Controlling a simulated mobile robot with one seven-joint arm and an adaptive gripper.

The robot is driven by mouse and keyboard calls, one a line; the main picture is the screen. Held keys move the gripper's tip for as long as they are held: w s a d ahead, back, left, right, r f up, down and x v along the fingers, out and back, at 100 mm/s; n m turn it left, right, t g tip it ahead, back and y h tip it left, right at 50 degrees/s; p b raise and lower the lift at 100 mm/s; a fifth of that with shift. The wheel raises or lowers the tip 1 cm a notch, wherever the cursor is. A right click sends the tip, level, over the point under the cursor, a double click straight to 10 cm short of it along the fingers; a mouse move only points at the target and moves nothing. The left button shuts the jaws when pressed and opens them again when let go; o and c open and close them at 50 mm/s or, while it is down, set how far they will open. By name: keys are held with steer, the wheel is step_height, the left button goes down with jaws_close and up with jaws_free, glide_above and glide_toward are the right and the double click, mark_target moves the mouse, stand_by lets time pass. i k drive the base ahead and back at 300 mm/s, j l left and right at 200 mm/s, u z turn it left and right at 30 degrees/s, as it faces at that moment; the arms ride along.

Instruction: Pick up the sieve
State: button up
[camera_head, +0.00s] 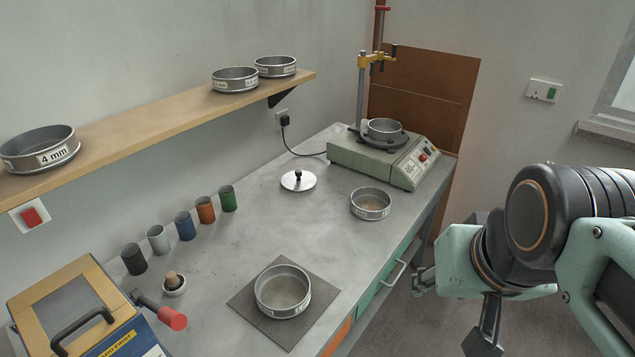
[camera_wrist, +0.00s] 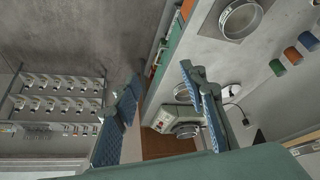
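Several round metal sieves are in view, and the frames do not show which one is meant. One sieve (camera_head: 283,290) sits on a dark square mat (camera_head: 246,303) near the bench front. It also shows at the top of the wrist view (camera_wrist: 240,18). A second sieve (camera_head: 370,204) stands on the bare bench farther back. A third (camera_head: 384,129) sits on the shaker (camera_head: 380,160). Others, one labelled "4 mm" (camera_head: 42,149), are on the shelf. My gripper (camera_wrist: 158,80) is open and empty, its blue-padded fingers apart, off the bench's right side and touching no sieve.
A wooden shelf (camera_head: 150,118) runs along the wall. A box-like machine (camera_head: 80,310) fills the near left. The bench around the mat is mostly clear.

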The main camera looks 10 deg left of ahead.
mark_target(282, 292)
steer(key=i+l, duration=0.3)
steer(key=l, duration=0.25)
steer(key=i+l+u, duration=0.15)
steer(key=l, duration=0.15)
steer(key=i+l+u, duration=0.15)
steer(key=l, duration=0.2)
steer(key=u, duration=1.7)
